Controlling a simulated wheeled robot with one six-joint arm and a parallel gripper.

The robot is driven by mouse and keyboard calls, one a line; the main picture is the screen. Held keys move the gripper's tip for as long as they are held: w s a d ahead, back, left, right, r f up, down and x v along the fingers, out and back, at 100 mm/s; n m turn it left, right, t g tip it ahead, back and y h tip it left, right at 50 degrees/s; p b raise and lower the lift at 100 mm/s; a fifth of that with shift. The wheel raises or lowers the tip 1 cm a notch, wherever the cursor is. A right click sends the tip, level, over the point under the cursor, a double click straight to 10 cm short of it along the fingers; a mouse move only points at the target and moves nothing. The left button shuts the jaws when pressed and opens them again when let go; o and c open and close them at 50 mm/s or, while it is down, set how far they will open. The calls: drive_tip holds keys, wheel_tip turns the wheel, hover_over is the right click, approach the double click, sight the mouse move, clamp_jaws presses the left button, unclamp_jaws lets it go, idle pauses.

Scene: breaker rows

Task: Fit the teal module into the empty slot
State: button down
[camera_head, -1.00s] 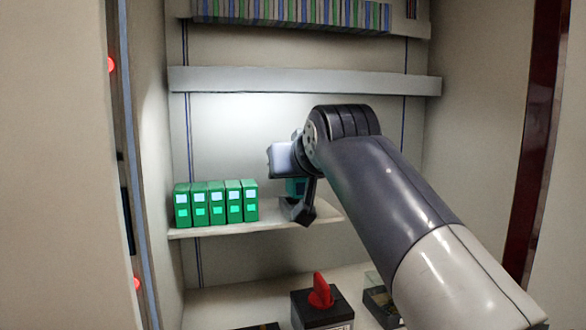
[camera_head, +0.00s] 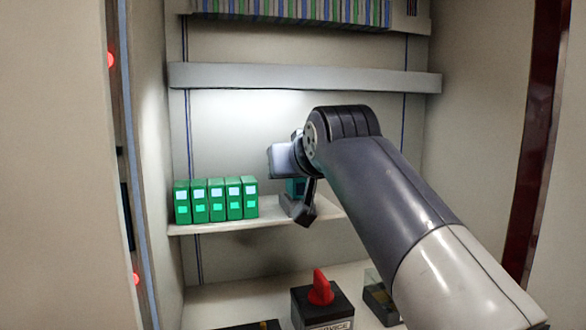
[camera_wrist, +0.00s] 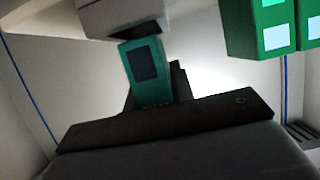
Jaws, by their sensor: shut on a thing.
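The teal module (camera_wrist: 140,62) shows in the wrist view with a dark panel on its face. In the head view only a small part of the teal module (camera_head: 292,187) shows, behind my gripper (camera_head: 303,200). My gripper is shut on it, at the right end of the shelf. In the wrist view, the module's far end meets or overlaps a pale grey block (camera_wrist: 125,14); I cannot tell if they touch. A row of several green modules (camera_head: 216,201) stands upright on the shelf, left of my gripper. I cannot make out the empty slot.
The pale shelf (camera_head: 225,229) has a free front edge. A grey rail (camera_head: 300,79) crosses above it, below a striped row (camera_head: 290,10). A black box with a red handle (camera_head: 320,290) stands below. Cabinet walls close in on both sides.

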drive_tip(key=shift+f+b, duration=0.8)
drive_tip(key=shift+f, duration=0.2)
drive_tip(key=c, duration=1.1)
unclamp_jaws()
drive_tip(key=shift+s, duration=0.1)
drive_tip(key=b+v, duration=0.1)
drive_tip(key=v, duration=0.9)
drive_tip(key=shift+s+d+r+b, duration=0.15)
drive_tip(key=shift+s+b, duration=0.1)
drive_tip(key=shift+b, duration=0.15)
